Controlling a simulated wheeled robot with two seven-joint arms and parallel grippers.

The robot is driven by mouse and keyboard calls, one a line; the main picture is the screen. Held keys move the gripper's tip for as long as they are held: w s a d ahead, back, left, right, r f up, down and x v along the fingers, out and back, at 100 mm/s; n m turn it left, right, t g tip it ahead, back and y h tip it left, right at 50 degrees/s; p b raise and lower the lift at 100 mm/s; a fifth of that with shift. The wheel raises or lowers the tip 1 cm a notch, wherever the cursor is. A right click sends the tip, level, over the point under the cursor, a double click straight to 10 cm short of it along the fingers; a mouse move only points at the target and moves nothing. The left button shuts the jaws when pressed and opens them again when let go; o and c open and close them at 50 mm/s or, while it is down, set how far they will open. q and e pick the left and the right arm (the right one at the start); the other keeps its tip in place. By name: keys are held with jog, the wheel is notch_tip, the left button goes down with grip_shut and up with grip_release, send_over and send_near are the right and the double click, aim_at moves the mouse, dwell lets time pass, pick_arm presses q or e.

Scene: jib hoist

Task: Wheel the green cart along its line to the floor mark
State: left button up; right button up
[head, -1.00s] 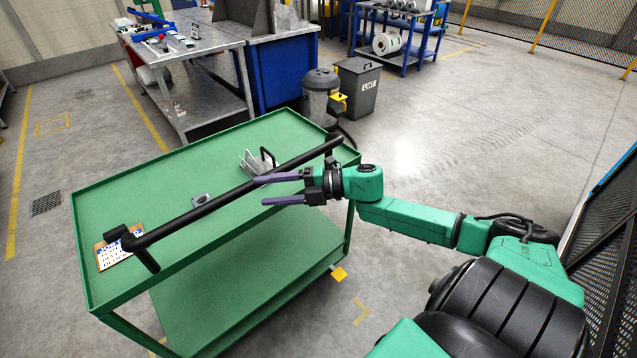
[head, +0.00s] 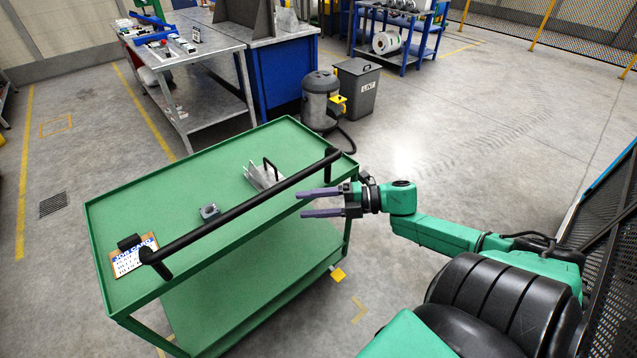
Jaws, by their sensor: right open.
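The green cart (head: 125,197) stands in front of me, a two-tier trolley with a black push handle (head: 245,207) along its near side. On its top tray lie a job card clipboard (head: 133,259), a small grey block (head: 209,212) and a metal bracket piece with a black handle (head: 262,176). My right gripper (head: 301,204) is open, with its purple fingers pointing left, close to the right part of the handle. I cannot tell whether the fingers touch the handle. My left gripper is out of view. Yellow corner marks (head: 359,311) show on the floor right of the cart.
A metal workbench (head: 215,38) stands behind the cart at left. A grey vacuum (head: 321,103) and a dark bin (head: 357,88) stand behind its right corner. A mesh panel (head: 610,250) is at my right. Floor on the right beyond my arm is clear.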

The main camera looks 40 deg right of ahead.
jog(key=shift+p+v, duration=0.4)
jog(key=shift+v, duration=0.6)
jog(key=b+v, duration=0.1)
jog(key=v, duration=1.3)
jog(key=shift+s+b, duration=0.25)
jog(key=shift+b, duration=0.05)
jog(key=shift+w+d, duration=0.1)
jog(key=shift+d, duration=0.05)
